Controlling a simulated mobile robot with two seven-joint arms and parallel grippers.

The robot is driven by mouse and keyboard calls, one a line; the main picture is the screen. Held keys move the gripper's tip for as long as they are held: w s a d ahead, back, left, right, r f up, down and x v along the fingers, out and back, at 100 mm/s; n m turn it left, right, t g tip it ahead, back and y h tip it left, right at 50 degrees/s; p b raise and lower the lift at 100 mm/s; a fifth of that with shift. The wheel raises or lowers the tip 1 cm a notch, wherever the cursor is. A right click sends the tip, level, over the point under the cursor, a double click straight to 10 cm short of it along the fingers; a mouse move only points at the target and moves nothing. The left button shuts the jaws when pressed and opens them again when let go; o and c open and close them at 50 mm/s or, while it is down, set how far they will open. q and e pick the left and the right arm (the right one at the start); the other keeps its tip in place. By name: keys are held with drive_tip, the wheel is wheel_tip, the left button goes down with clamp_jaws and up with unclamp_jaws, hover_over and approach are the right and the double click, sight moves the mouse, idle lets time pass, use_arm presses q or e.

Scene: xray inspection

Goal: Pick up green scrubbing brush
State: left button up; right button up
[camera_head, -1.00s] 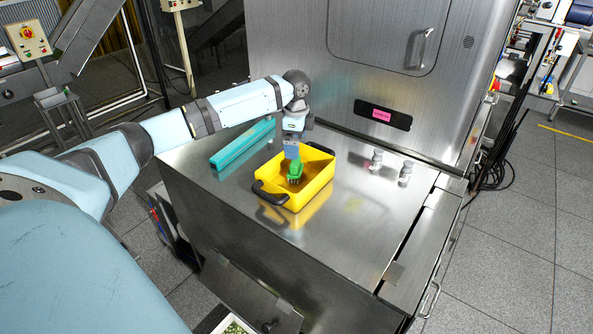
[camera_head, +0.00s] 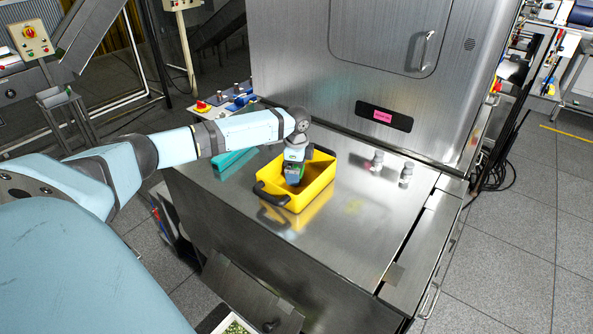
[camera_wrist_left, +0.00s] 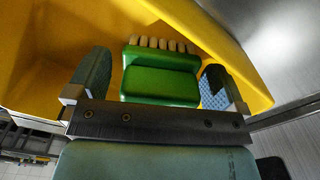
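The green scrubbing brush (camera_wrist_left: 162,80) is inside the yellow bin (camera_head: 318,188), which stands on the steel table. In the left wrist view its green body and a row of pale bristle tufts show between my left gripper's two fingers. My left gripper (camera_head: 294,176) reaches down into the bin and hides most of the brush in the head view. The left gripper is open, with one finger (camera_wrist_left: 93,72) on each side of the brush and narrow gaps visible beside it. My right gripper is not in view.
A long teal box (camera_head: 228,166) lies on the table left of the bin, partly behind my arm. Two small metal posts (camera_head: 377,160) stand to the right. A large steel cabinet (camera_head: 350,60) rises behind. The table's right part (camera_head: 370,215) is clear.

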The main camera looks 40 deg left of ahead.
use_arm(q)
drive_tip(key=c, duration=0.8)
wheel_tip(320, 180, up, 20)
drive_tip(key=shift+b, duration=0.35)
